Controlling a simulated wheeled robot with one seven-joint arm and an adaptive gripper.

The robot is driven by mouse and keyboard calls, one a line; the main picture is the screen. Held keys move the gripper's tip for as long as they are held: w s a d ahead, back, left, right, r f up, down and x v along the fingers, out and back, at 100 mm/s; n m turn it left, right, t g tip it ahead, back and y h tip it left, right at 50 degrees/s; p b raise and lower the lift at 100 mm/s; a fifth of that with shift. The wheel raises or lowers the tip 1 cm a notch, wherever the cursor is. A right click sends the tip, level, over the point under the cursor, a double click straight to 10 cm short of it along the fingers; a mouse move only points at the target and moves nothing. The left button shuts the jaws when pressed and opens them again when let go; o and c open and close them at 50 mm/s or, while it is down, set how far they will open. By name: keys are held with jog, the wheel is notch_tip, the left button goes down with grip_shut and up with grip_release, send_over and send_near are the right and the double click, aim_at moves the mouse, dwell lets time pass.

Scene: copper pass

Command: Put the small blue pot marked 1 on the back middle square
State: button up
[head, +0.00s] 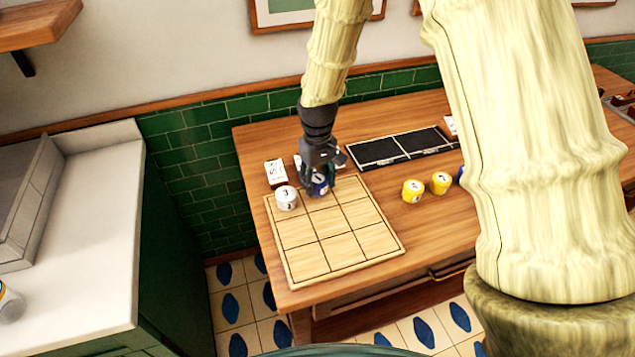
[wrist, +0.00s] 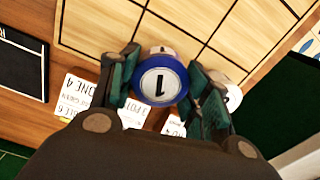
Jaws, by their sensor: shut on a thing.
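The small blue pot marked 1 (wrist: 161,82) is between the fingers of my gripper (wrist: 163,85) in the wrist view, its numbered white top facing the camera. In the head view my gripper (head: 321,182) is shut on the blue pot (head: 319,185) at the back middle square of the wooden grid board (head: 334,250). I cannot tell whether the pot touches the board. A white pot marked 3 (head: 286,198) stands on the back left square, just left of my gripper. It shows partly behind a finger in the wrist view (wrist: 232,97).
Two yellow pots (head: 413,191) (head: 440,183) stand right of the board, with another blue pot (head: 461,175) partly hidden by my arm. White cards (head: 276,172) lie behind the board. A black two-part tray (head: 393,149) lies at the back. The board's front squares are clear.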

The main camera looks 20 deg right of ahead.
aim_at(317, 178)
jog(key=shift+f+p, duration=0.3)
jog(key=shift+f, duration=0.7)
jog(key=shift+f, duration=0.1)
jog(key=o, duration=1.1)
jog(key=shift+r+b, duration=1.75)
jog(key=shift+r, duration=4.4)
